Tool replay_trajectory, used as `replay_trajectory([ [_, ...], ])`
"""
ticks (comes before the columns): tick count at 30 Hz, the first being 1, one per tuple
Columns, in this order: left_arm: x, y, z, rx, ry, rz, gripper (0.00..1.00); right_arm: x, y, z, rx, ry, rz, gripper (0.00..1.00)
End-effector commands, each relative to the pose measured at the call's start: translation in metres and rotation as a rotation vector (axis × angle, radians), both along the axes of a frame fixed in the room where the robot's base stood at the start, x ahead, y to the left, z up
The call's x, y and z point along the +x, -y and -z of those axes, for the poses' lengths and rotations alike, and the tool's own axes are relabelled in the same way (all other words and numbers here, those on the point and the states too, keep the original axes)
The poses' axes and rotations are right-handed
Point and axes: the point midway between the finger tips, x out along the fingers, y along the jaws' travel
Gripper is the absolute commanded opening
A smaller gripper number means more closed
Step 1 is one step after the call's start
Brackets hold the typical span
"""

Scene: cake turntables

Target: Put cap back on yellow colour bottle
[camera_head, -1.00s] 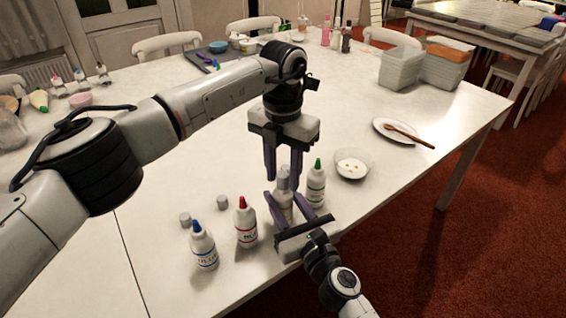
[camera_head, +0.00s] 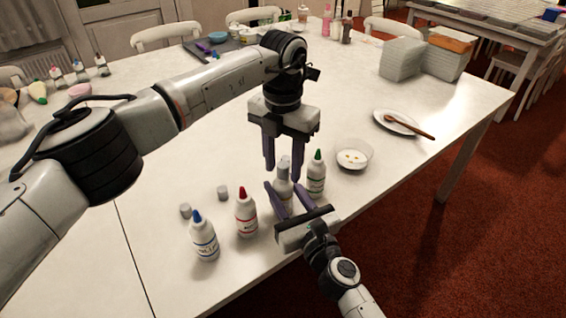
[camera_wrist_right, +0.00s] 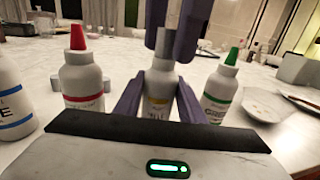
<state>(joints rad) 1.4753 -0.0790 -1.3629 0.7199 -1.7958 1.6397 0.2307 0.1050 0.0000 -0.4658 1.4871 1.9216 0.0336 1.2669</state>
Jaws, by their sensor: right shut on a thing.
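The yellow colour bottle (camera_wrist_right: 160,88) is white with a yellow label and stands upright. Its grey cap (camera_wrist_right: 164,44) sits on top of it, upright, and also shows in the head view (camera_head: 284,166). My right gripper (camera_head: 282,192) is shut on the bottle's body from the front. My left gripper (camera_head: 284,174) points down from above. Its two purple fingers are spread on either side of the cap, with a gap visible in the head view. Most of the bottle's lower body is hidden by the right gripper.
A green-tipped bottle (camera_head: 316,178) stands close on the right. A red-tipped bottle (camera_head: 246,216) and a blue-tipped bottle (camera_head: 203,240) stand on the left. Loose grey caps (camera_head: 223,193) lie behind them.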

Motion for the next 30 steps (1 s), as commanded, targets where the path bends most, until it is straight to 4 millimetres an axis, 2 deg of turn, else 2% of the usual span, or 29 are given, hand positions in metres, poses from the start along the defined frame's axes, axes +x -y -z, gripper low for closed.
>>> replay_trajectory([
  [8,0.0,0.0,-0.006,0.0,0.001,0.0,0.41,0.0,0.0,0.0,0.0,0.0,0.0,0.0],
  [11,0.001,0.0,-0.019,-0.001,0.003,0.0,0.41,0.0,0.0,0.0,0.0,0.0,0.0,0.0],
  [22,0.0,0.001,-0.095,0.0,0.004,0.0,0.41,0.0,0.0,0.0,0.0,-0.001,0.0,0.0],
  [25,0.0,0.0,-0.108,0.001,0.003,-0.001,0.41,0.0,0.0,0.0,0.0,-0.001,0.0,0.0],
  [30,0.0,0.0,-0.12,0.0,0.0,0.001,0.41,0.0,0.0,0.0,0.0,0.0,0.0,0.0],
])
